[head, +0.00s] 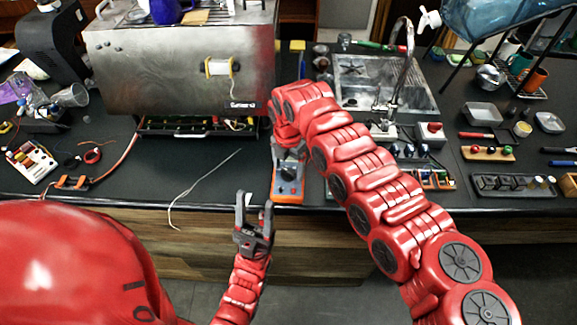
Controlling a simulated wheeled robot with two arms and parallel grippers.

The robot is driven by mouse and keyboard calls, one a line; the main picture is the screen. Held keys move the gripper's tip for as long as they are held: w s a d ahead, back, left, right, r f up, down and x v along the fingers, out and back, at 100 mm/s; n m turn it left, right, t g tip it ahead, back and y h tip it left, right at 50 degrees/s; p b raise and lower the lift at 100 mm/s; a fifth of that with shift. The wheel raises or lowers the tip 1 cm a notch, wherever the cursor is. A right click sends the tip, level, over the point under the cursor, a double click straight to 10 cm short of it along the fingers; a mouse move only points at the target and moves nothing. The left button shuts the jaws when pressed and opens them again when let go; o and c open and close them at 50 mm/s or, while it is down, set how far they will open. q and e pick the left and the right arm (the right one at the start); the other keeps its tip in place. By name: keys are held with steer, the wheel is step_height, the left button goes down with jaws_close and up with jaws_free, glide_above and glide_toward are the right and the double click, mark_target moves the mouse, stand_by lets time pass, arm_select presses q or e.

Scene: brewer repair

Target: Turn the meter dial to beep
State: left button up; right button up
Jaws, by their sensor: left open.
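The meter (288,190), an orange-cased device with a dark face and a dial, lies near the front edge of the black counter. My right gripper (288,158) reaches down over the meter's upper part from above. Its fingers are small and partly hidden by my red arm, so I cannot tell whether they touch the dial. The dial's setting is too small to read. My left gripper (254,203) is open and empty, fingers pointing up in the picture, in front of the counter edge, left of and below the meter.
A steel brewer (180,65) stands behind, with an open lower bay (195,127). A thin pale wire (188,192) lies left of the meter. A sink (375,85) and several small parts fill the right side.

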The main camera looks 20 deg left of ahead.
jaws_close()
